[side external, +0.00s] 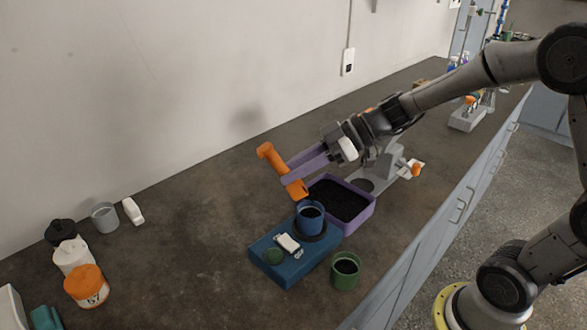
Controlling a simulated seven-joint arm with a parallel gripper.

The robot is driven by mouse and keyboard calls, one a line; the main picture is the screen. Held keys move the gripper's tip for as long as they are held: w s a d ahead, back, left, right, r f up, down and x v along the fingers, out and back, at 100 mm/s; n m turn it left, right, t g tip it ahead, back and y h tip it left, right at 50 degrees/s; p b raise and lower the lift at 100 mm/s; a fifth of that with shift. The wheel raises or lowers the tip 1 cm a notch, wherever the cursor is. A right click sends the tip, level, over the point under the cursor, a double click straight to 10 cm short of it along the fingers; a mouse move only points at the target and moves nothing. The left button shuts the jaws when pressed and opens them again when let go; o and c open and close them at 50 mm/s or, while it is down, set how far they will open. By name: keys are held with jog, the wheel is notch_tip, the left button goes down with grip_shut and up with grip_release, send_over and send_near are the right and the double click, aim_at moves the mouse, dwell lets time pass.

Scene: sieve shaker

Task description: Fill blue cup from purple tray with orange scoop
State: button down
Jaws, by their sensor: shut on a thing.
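The orange scoop (270,157) is held in my gripper (286,170), whose long purple fingers are shut on it. It is tilted, with its lower end near the left rim of the purple tray and just above and left of the blue cup in the picture. The inside of the scoop is hidden. The purple tray (359,218) holds dark granular material. The blue cup (309,224) stands upright on a blue device at the tray's near left side. Dark material shows inside the cup, but its level is hard to tell.
The blue device (270,262) carries a white display. A green cup (345,275) with dark contents stands right of it. A grey machine (384,165) stands behind the tray. Several bottles (87,283) and a grey cup (104,216) are at left. The counter between is clear.

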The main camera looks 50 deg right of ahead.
aim_at(277, 172)
jog(key=shift+w+a+f+g+h, duration=0.15)
jog(key=shift+w+a+g+h, duration=0.25)
jog(key=shift+a+g+h, duration=0.45)
jog(key=shift+w+f+g+h, duration=0.15)
jog(key=shift+g+h, duration=0.1)
jog(key=shift+h, duration=0.6)
jog(key=shift+w+a+f+g+h, duration=0.15)
jog(key=shift+a+g+h, duration=0.1)
jog(key=shift+g+h, duration=0.3)
jog(key=shift+w+a+f+g+h, duration=0.1)
jog(key=shift+w+a+g+h, duration=0.2)
jog(key=shift+h, duration=0.35)
jog(key=shift+g+h, duration=0.55)
jog(key=shift+h, duration=0.15)
jog(key=shift+f, duration=0.1)
